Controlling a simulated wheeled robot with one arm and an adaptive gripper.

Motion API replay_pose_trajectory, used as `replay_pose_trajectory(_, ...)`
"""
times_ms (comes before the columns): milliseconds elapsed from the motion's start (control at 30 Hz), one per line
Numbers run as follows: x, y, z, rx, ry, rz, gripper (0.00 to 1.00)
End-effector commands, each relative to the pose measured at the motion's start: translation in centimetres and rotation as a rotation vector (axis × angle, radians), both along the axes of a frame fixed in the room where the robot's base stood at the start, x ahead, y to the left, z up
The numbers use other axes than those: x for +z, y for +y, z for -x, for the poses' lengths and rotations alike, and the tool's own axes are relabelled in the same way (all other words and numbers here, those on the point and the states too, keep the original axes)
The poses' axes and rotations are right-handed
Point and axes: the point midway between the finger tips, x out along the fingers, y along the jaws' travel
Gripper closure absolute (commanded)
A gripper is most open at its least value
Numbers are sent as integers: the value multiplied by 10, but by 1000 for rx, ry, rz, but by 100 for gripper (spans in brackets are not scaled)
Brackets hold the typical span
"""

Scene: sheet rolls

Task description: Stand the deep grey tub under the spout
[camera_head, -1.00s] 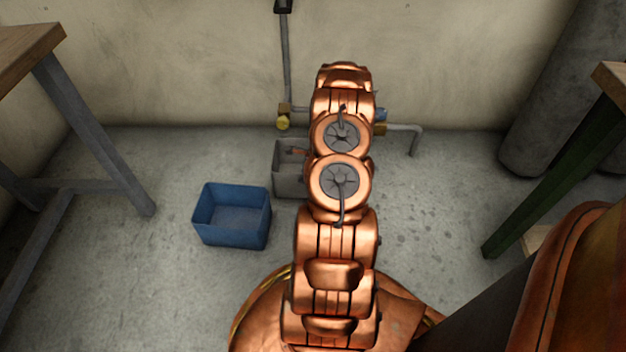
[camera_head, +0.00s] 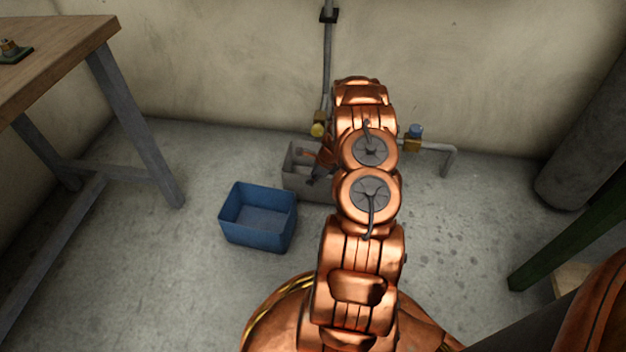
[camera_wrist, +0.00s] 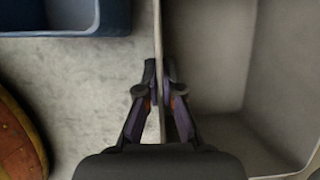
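The deep grey tub (camera_head: 300,184) is behind and right of the blue tub in the head view, partly hidden by my arm. In the wrist view its wall (camera_wrist: 207,60) and inside fill the right side. My gripper (camera_wrist: 160,80) has one finger on each side of the tub's near-vertical wall and is shut on it. In the head view my gripper (camera_head: 318,172) shows only partly, at the tub. The spout (camera_head: 450,162) is a grey pipe that bends down, right of the tub and my arm. I cannot tell whether the tub is clear of the floor.
The blue tub (camera_head: 258,232) stands close in front of the grey one and shows in the wrist view (camera_wrist: 70,28). A wooden bench (camera_head: 75,62) with metal legs is at left. A green leg (camera_head: 560,240) is at right. Floor (camera_head: 455,225) below the spout is bare.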

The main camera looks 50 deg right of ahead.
Motion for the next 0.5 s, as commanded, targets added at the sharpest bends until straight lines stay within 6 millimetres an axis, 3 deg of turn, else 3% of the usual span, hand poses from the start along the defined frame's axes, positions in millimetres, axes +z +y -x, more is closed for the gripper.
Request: replay_pose_trajectory(500, 0, -41, -29, -1, -3, 3, 100)
